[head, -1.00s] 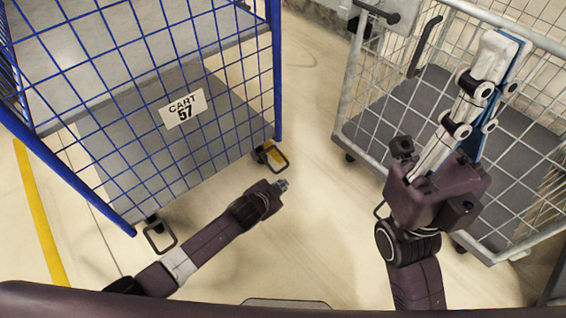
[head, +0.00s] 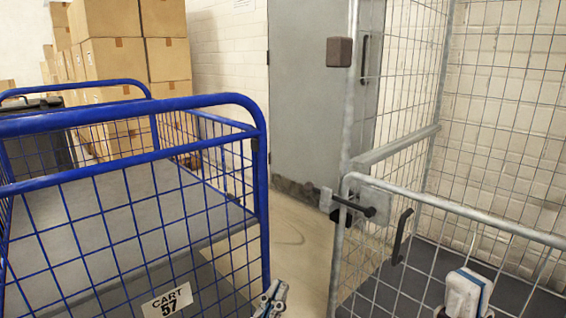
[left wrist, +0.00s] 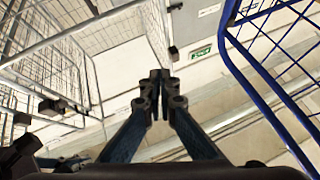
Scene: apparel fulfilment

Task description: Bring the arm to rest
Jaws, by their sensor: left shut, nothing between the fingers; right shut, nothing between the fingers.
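My left gripper (head: 270,298) shows at the bottom edge of the head view, just right of the blue cart's near corner. In the left wrist view its two dark fingers (left wrist: 160,85) come together at the tips, shut and empty. My right gripper (head: 466,292) shows only in part at the lower right of the head view, in front of the grey cage cart. It is shut with nothing in it. Most of both arms is below the frame.
The grey cage cart (head: 450,212) stands at right. A floor gap lies between them, with a grey door (head: 305,90) behind. Stacked boxes (head: 110,60) stand at back left.

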